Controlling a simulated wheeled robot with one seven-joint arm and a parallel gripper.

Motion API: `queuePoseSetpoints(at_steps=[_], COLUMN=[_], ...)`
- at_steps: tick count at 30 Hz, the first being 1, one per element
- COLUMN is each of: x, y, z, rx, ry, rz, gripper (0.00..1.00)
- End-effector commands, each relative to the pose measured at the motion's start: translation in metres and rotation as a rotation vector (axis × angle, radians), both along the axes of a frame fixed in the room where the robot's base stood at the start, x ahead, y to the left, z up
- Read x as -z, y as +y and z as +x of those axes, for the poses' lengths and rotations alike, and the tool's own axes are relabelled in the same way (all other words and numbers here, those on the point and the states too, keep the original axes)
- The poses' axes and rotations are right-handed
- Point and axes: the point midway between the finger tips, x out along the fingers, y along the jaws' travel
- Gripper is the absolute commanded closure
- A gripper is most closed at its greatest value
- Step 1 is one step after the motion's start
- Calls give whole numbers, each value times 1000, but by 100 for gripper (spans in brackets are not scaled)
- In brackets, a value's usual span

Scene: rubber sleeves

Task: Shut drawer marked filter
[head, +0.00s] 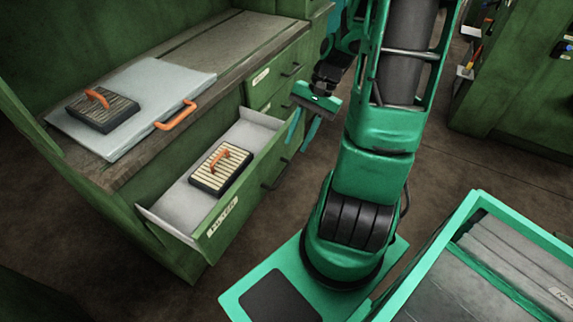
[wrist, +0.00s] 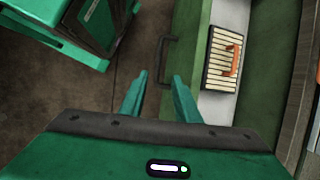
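The drawer (head: 160,210) stands pulled out of the green cabinet. The small label on its front is hard to read but looks like "FILTER". A pleated filter with an orange handle (head: 222,170) lies inside; it also shows in the wrist view (wrist: 224,62). The drawer's dark bar handle (head: 275,174) is on its outer front. In the wrist view the handle (wrist: 164,60) lies just beyond the fingertips, roughly between them. My gripper (head: 303,132) is open and empty, above and outside the drawer front. Its two fingers stand apart in the wrist view (wrist: 160,76).
A grey tray (head: 190,85) with an orange handle lies on the worktop (head: 215,45), bearing a second, darker filter (head: 102,110). Shut drawers (head: 275,75) are farther along the cabinet. A green-framed bin (head: 440,250) stands at the lower right.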

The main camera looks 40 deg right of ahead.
Motion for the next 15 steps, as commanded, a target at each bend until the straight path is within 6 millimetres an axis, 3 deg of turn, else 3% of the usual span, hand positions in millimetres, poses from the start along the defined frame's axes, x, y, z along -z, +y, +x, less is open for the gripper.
queuePoseSetpoints(at_steps=[5, 15], x=[14, 67], y=[8, 33], z=[1, 3], rx=[1, 0], ry=[1, 2], rz=[9, 8], gripper=[70, 70])
